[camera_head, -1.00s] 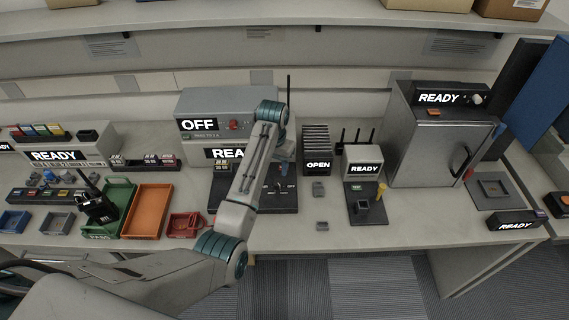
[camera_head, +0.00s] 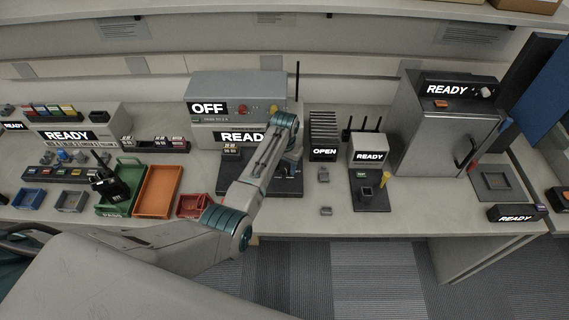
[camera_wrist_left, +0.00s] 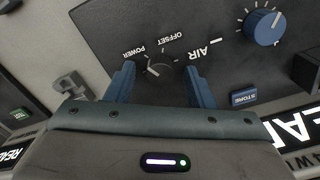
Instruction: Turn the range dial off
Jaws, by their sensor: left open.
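A black panel (camera_head: 232,187) lies on the bench in front of a grey box with an OFF display (camera_head: 208,108). In the left wrist view the dark panel (camera_wrist_left: 110,22) has a small dark dial (camera_wrist_left: 158,68) with a pale pointer, marked POWER and OFFSET. A blue knob (camera_wrist_left: 262,27) and a blue STORE button (camera_wrist_left: 243,97) are also there. I see no label reading range. My left gripper (camera_wrist_left: 160,76) is open, its blue fingers on either side of the small dial; contact cannot be told.
A black slotted rack (camera_head: 323,132) and a small grey READY box (camera_head: 369,150) stand to the right, then a large grey cabinet (camera_head: 440,130). Green (camera_head: 110,200) and orange (camera_head: 157,190) trays and a handheld radio (camera_head: 113,187) lie to the left. Bench before the panel is mostly clear.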

